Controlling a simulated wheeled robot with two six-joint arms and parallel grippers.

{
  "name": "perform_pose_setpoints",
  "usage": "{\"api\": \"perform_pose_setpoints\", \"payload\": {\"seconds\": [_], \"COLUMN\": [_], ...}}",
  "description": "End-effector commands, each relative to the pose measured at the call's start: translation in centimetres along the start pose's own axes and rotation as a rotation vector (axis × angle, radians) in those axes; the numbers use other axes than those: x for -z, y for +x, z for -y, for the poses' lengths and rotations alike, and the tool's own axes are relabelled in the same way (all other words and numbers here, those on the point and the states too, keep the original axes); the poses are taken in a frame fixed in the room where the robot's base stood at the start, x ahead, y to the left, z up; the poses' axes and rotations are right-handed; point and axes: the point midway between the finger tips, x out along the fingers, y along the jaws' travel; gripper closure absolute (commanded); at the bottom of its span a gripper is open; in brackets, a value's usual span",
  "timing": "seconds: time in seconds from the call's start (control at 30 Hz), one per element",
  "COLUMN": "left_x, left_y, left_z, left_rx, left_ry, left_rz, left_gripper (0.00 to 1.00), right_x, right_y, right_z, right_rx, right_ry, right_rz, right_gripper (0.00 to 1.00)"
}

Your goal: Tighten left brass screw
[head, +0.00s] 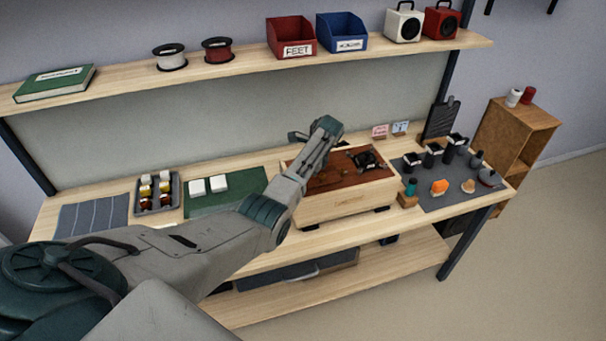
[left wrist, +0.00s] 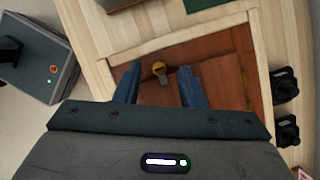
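A wooden box (head: 345,203) with a red-brown panel (head: 335,180) in its top stands on the workbench. In the left wrist view the panel (left wrist: 222,75) shows inside the pale wooden frame (left wrist: 185,41). In the head view my left arm reaches over the box and hides part of the panel. My right gripper is not in view.
A black part (head: 364,158) sits on the panel's right side. A dark mat (head: 440,196) with cups and small items lies right of the box; a green mat (head: 225,203) with white blocks and a tray (head: 158,208) lie left. A shelf (head: 235,72) runs above.

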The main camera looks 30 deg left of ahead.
Motion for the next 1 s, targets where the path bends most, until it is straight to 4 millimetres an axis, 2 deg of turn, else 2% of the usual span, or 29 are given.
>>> {"api": "perform_pose_setpoints", "payload": {"seconds": [0.13, 0.4, 0.6, 0.77, 1.0], "left_x": [0.2, 0.2, 0.2, 0.1, 0.0], "left_y": [-1.6, -7.0, -9.8, -10.7, -10.7], "left_z": [0.1, 0.1, 0.1, 0.1, 0.1], "left_rx": [0.004, 0.007, 0.005, 0.003, 0.003], "left_ry": [-0.001, -0.002, 0.000, 0.000, 0.000], "left_rz": [-0.002, -0.003, -0.002, -0.001, 0.000], "left_gripper": [0.64, 0.64, 0.64, 0.64, 0.64], "right_x": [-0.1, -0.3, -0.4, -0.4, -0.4], "right_y": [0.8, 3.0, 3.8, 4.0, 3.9], "right_z": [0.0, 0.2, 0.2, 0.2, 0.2], "right_rx": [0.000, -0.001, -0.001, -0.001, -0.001], "right_ry": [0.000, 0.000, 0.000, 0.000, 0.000], "right_rz": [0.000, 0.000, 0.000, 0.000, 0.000], "right_gripper": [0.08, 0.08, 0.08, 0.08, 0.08]}}
